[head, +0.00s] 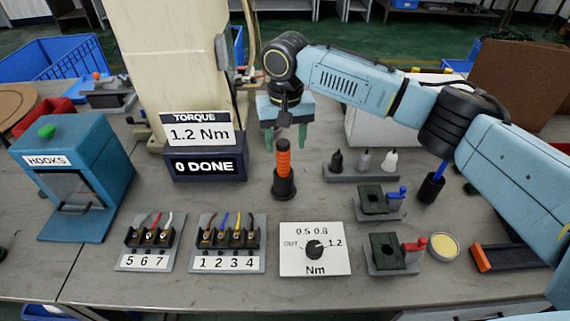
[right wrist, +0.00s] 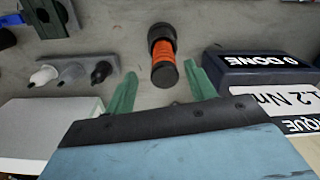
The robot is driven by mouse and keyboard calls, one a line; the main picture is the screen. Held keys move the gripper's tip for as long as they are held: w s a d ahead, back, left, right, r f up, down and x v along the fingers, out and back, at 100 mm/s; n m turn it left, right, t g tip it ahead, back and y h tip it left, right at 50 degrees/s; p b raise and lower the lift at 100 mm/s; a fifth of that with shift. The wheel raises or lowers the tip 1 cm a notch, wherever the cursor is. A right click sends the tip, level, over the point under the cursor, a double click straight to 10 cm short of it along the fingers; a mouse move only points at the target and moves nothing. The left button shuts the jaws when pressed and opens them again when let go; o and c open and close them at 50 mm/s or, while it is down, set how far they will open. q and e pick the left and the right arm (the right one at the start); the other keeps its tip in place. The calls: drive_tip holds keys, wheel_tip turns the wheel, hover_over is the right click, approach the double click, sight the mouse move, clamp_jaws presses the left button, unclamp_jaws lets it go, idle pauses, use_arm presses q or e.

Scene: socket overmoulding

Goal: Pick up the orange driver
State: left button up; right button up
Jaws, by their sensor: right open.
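The orange driver (head: 283,161) stands upright in a black round holder (head: 284,185) near the middle of the table. It also shows in the right wrist view (right wrist: 165,65), ahead of the fingers and between their lines. My right gripper (head: 287,138) is open and empty. Its green fingers point down just behind and above the driver's top in the head view. In the right wrist view the two fingertips (right wrist: 160,82) are spread wide, and I see no contact with the driver. My left gripper is not in view.
A torque display (head: 205,165) stands left of the driver, and a rack with three bits (head: 361,173) stands to its right. In front are terminal blocks (head: 228,245) and a torque dial (head: 315,262). A blue hooks box (head: 75,175) is at the left.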

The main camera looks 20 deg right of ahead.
sight(287, 159)
wheel_tip(287, 159, down, 7)
drive_tip(key=shift+d+r+b, duration=0.15)
drive_tip(key=shift+r+b, duration=0.05)
drive_tip(key=shift+b, duration=0.6)
drive_tip(key=c, duration=1.2)
